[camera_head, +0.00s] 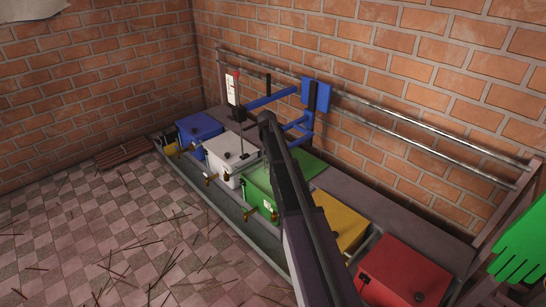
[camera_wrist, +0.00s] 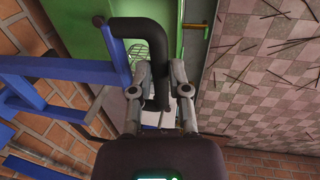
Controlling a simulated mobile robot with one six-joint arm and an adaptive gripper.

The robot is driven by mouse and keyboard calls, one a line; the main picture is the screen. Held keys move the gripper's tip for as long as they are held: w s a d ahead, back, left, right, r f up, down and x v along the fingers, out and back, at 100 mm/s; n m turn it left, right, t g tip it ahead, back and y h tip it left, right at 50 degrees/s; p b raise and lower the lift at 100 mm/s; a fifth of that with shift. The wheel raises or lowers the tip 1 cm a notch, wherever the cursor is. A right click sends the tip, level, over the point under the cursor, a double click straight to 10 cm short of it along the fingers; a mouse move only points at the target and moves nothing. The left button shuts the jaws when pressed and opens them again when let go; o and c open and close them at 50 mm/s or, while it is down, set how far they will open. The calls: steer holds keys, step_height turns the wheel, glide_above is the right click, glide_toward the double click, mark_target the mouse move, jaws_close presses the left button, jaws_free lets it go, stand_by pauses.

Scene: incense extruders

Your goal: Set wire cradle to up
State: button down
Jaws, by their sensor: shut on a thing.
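In the wrist view, my gripper (camera_wrist: 159,90) has its two grey fingers closed around the lower end of a thick black bent bar (camera_wrist: 156,52). The bar rises between the fingers, then bends to the left at the top. A small pale wire mesh (camera_wrist: 138,50), which looks like the wire cradle, shows partly behind the bar, against a green surface. Its full shape and tilt are hidden. In the head view, my dark arm crosses in front of the green extruder box (camera_head: 258,185), and I cannot make out the fingers or the cradle.
Blue bars (camera_wrist: 65,72) lie close left of my gripper. The head view shows a blue panel (camera_head: 316,97), blue box (camera_head: 199,128), white box (camera_head: 228,155), yellow box (camera_head: 345,225) and red box (camera_head: 405,272) along the brick wall. The checkered floor (camera_head: 100,215) has scattered sticks.

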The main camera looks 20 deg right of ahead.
steer(key=c, duration=0.6)
jaws_free()
steer(key=shift+r, duration=0.1)
